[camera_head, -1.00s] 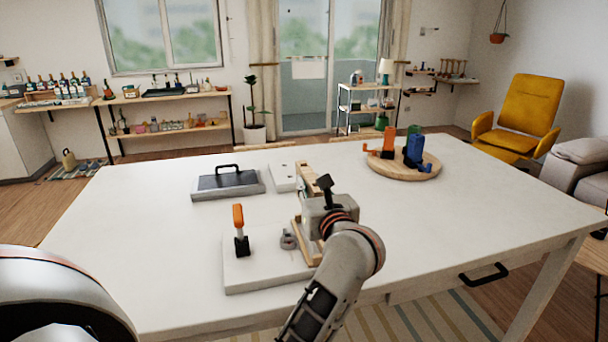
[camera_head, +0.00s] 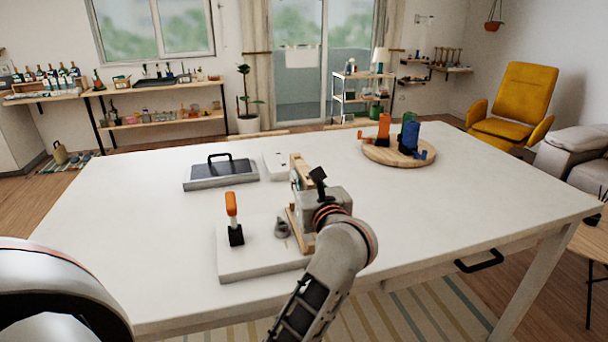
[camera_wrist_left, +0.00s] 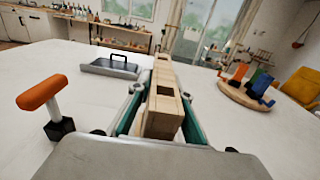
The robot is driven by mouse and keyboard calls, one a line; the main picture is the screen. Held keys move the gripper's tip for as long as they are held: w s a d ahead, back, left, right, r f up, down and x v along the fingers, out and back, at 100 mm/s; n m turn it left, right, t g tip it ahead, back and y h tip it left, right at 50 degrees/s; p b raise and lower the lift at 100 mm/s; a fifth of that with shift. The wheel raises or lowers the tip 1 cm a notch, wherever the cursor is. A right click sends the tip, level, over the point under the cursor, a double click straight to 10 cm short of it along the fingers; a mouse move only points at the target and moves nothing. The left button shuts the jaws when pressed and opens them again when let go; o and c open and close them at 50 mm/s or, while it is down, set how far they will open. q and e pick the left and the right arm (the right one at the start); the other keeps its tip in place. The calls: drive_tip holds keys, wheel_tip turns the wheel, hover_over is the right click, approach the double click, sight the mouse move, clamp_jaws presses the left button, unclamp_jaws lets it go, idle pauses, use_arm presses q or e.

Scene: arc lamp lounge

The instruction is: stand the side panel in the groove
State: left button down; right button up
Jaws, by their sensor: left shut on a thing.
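My left gripper (camera_head: 318,198) is shut on a pale wooden side panel (camera_head: 299,168), at the right edge of a white base board (camera_head: 255,262). In the left wrist view the panel (camera_wrist_left: 163,98) stands on edge between the green-lined fingers, with rectangular cut-outs in it, and stretches away from me. A toggle clamp with an orange handle (camera_head: 232,205) stands upright on the board, left of the panel, beside a small grey knob (camera_head: 281,229). The gripper hides the panel's lower edge and the groove, so I cannot tell whether the panel is seated. My right gripper is out of view.
A grey tray with a black handle (camera_head: 221,174) and a white block (camera_head: 275,166) lie behind the board. A round wooden board (camera_head: 378,157) holds orange, green and blue clamps at the back right. The white table (camera_head: 450,205) is clear at the right.

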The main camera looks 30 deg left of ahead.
use_arm(q)
wheel_tip(320, 180, down, 3)
drive_tip(key=shift+f+b, duration=0.15)
drive_tip(key=shift+b, duration=0.8)
drive_tip(key=shift+f, duration=0.3)
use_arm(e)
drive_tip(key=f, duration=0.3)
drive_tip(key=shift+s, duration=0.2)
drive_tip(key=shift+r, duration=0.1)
use_arm(q)
drive_tip(key=shift+f+b, duration=1.5)
drive_tip(key=shift+f, duration=0.5)
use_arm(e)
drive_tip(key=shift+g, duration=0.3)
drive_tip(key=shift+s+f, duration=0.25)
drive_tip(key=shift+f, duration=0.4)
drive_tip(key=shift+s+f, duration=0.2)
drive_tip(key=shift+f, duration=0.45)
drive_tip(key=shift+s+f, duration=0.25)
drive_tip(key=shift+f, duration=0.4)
use_arm(q)
drive_tip(key=c, duration=1.8)
unclamp_jaws()
drive_tip(key=shift+o, duration=0.2)
drive_tip(key=shift+f, duration=0.1)
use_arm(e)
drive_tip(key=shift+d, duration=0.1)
